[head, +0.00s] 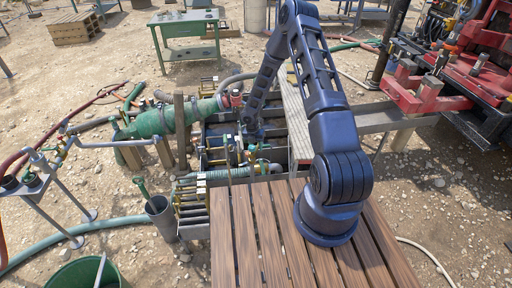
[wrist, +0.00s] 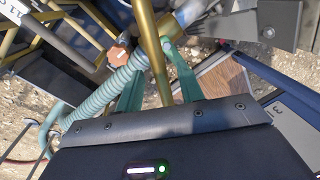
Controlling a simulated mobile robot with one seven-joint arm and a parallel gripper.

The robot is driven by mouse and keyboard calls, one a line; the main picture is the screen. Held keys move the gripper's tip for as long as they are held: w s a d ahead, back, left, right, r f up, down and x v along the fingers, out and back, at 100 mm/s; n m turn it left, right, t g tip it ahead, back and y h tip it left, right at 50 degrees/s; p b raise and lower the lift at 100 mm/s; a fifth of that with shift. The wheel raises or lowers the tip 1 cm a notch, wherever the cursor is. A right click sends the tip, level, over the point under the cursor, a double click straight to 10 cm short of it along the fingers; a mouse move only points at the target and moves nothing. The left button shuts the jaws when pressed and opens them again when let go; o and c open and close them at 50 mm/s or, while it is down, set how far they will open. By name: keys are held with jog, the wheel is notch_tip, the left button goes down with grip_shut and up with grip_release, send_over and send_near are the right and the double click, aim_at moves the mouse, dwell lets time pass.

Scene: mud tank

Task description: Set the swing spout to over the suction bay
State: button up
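My gripper (wrist: 155,58) reaches down into the mud tank (head: 283,127) from its right side; its teal fingers show in the wrist view. A brass-coloured pipe (wrist: 147,28) runs between the two fingers, very close to both. I cannot tell whether they press on it. This pipe may be part of the swing spout; I cannot tell for sure. A ribbed grey-green hose (wrist: 100,98) passes just left of the fingers. In the head view my arm hides part of the tank, and the spout and suction bay are too small to tell apart.
A slatted wooden deck (head: 245,235) lies in front of the tank. A large green pump body (head: 170,118) stands on the left, with a grey bucket (head: 162,217) below it. A metal walkway (head: 297,115) runs along the tank's right side. Red machinery (head: 420,95) stands at the right.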

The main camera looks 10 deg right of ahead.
notch_tip(320, 180, up, 11)
jog(key=a, duration=0.1)
jog(key=shift+w+a+f, duration=0.15)
jog(key=shift+w+a, duration=0.05)
jog(key=shift+w, duration=0.15)
dwell(0.4)
